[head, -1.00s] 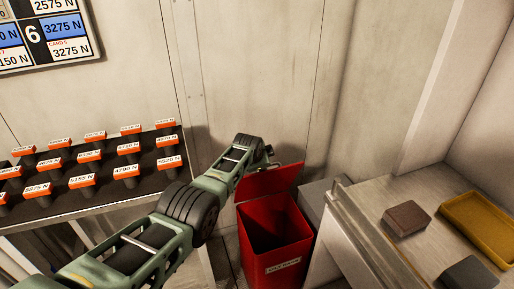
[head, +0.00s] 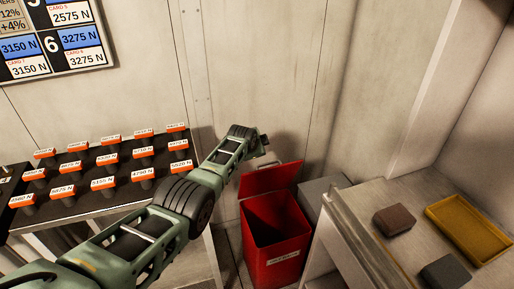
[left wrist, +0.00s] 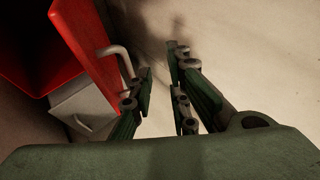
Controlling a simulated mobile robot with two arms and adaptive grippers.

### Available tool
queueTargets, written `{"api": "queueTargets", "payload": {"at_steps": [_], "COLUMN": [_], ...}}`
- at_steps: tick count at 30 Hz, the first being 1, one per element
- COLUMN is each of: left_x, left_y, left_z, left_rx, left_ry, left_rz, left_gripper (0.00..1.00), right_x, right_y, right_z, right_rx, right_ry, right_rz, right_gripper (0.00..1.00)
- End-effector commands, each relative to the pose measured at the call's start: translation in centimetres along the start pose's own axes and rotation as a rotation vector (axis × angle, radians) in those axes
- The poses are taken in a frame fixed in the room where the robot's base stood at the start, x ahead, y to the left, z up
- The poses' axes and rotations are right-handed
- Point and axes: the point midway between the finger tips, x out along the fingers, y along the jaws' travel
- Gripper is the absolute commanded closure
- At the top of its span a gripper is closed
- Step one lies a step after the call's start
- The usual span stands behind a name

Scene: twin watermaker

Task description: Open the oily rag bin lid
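The red oily rag bin (head: 275,262) stands on the floor beside the metal bench, with a pale label on its front. Its lid (head: 268,180) is raised and leans back toward the wall, so the dark inside shows. A grey handle (head: 291,162) is on the lid; it also shows in the left wrist view (left wrist: 122,58). My right gripper is not seen.
A metal bench (head: 350,215) at the right bears a brown block (head: 394,220), a dark grey block (head: 445,272) and a yellow tray (head: 472,228). A rack of labelled pieces (head: 100,205) is at the left.

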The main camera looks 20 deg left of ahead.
Motion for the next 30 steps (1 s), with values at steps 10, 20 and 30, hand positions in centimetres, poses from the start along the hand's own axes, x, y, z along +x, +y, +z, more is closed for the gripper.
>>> {"api": "queueTargets", "payload": {"at_steps": [10, 20, 30], "left_x": [-0.42, -0.34, -0.72], "left_y": [0.64, 0.77, 0.75], "left_z": [0.08, 0.07, 0.14], "left_rx": [-0.002, -0.004, -0.004], "left_ry": [-0.001, -0.001, -0.001], "left_rz": [0.014, 0.016, 0.016], "left_gripper": [0.84, 0.84, 0.84], "right_x": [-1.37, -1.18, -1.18], "right_y": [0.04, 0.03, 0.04], "right_z": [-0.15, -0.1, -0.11], "right_rx": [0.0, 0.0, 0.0], "right_ry": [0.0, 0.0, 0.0], "right_rz": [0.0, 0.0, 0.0], "right_gripper": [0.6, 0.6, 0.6]}}
